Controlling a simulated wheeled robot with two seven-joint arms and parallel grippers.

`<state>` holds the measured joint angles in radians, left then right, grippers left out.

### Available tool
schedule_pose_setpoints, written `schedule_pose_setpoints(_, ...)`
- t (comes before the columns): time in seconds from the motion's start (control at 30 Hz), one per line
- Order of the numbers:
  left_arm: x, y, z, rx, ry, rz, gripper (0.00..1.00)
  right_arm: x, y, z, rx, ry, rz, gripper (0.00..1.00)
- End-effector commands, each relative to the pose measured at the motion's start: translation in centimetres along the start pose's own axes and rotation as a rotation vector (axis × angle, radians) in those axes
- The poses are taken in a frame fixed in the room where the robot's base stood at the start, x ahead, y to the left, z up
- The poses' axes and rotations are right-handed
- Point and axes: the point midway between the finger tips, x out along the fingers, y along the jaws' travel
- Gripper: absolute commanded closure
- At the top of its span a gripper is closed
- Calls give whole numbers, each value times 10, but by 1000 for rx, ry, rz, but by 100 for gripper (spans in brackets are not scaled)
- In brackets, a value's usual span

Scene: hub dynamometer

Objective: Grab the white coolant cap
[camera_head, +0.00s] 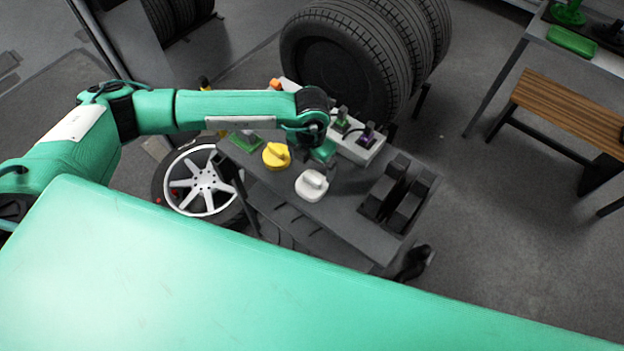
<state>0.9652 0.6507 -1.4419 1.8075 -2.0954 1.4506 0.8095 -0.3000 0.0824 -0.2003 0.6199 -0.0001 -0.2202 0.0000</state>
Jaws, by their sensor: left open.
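The white coolant cap (312,185) lies on the top of a dark grey cart (345,215), near its middle, with its raised grip bar facing up. My left arm reaches in from the left over the cart. My left gripper (326,156) is just behind the white cap in the picture, above the cart top. It is open and holds nothing that I can see; its fingers are small and partly hidden by the wrist. The white cap appears apart from it. My right gripper is not in view.
A yellow cap (276,156) lies left of the white one, with a green piece (246,141) further left. A light grey box (358,146) with green and purple connectors stands behind. Black slotted holders (398,195) stand at right. Tyres (345,60) and a wooden bench (570,112) stand beyond.

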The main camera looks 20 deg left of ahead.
Motion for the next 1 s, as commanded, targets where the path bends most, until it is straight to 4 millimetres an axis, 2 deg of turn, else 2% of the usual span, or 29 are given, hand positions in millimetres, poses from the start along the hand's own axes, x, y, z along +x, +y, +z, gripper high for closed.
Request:
schedule_pose_setpoints(0.03,7,0,-1,0,3,0,4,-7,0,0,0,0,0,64)
schedule_pose_setpoints(0.2,31,-1,0,-1,0,-2,4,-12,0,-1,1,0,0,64)
schedule_pose_setpoints(0.37,39,-2,0,1,0,-3,4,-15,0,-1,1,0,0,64)
schedule_pose_setpoints(0.47,46,-3,-1,1,2,-3,4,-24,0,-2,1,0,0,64)
schedule_pose_setpoints(0.6,63,-5,-2,1,2,-3,4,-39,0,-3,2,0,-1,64)
schedule_pose_setpoints(0.7,78,-4,-2,-1,2,-2,4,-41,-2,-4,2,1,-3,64)
schedule_pose_setpoints(0.83,88,-4,-2,0,-1,-2,4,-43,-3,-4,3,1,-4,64)
schedule_pose_setpoints(1.0,90,-4,-2,1,-2,-3,4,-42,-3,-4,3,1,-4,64)
